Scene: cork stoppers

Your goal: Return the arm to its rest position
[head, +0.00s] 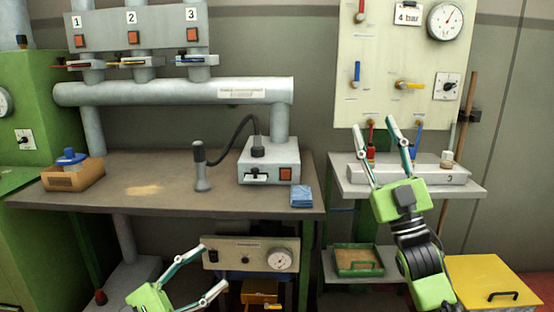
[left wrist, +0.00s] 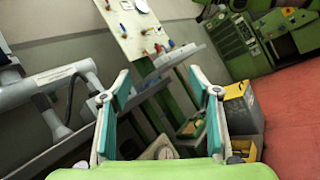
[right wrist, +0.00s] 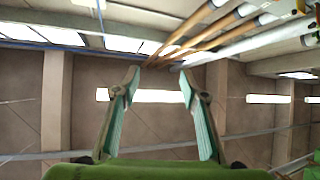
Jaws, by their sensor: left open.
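My left gripper (head: 213,266) is low at the bottom of the head view, in front of the workbench. Its fingers are spread, and nothing shows between them in the left wrist view (left wrist: 159,72). My right gripper (head: 373,123) is raised in front of the side shelf and the wall panel, fingers pointing up. Its fingers are apart and empty; the right wrist view (right wrist: 159,72) shows only ceiling, beams and pipes beyond them. A small pale stopper-like piece (head: 447,157) stands in the grey rack (head: 436,177) on the side shelf, right of my right gripper.
The workbench (head: 150,205) carries a wooden box (head: 72,178), a black-handled tool (head: 201,170), a grey device (head: 268,165) and blue cloths (head: 301,196). A gauge box (head: 250,254) sits under it near my left gripper. A green tray (head: 358,262) and yellow box (head: 492,280) are lower right.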

